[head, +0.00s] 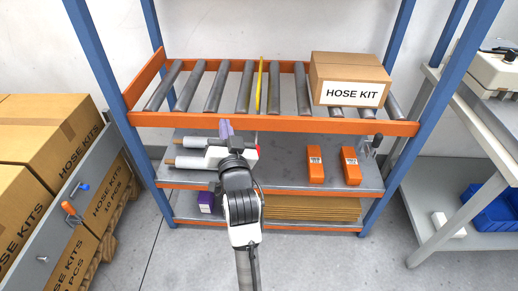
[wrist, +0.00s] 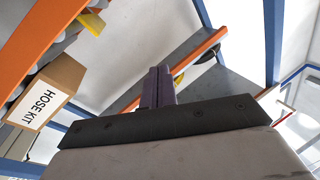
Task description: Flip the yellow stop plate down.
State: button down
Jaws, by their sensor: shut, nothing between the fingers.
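The yellow stop plate (head: 260,86) stands as a thin strip among the rollers of the upper shelf, near its middle, and seems to be seen nearly edge-on. I cannot tell its exact tilt. In the wrist view a yellow piece (wrist: 92,22), likely the same plate, shows at the upper left beyond the box. My gripper (head: 226,129) has purple fingers, which are shut and empty. It is in front of the shelf's orange front rail, left of the plate and apart from it. The shut fingers also show in the wrist view (wrist: 157,86).
A HOSE KIT box (head: 345,82) sits on the rollers right of the plate. The orange front rail (head: 200,121) edges the roller shelf. The lower shelf holds two orange items (head: 315,165) and grey cylinders (head: 190,162). Blue posts (head: 97,60) flank the rack. Cartons (head: 40,130) stand left.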

jog(key=d+f+m+g+h, duration=0.3)
jog(key=d+f, duration=0.7)
jog(key=f, duration=0.1)
jog(key=shift+s+d+h, duration=0.2)
jog(key=shift+s+h, duration=0.05)
jog(key=shift+h, duration=0.15)
jog(key=shift+w, duration=0.1)
jog(key=w+a+f+p, duration=0.2)
jog(key=w+f, duration=0.3)
jog(key=w, duration=0.4)
jog(key=shift+w+a+f, duration=0.25)
jog(key=shift+a+f, duration=0.1)
jog(key=shift+a, duration=0.1)
jog(key=shift+f, duration=0.15)
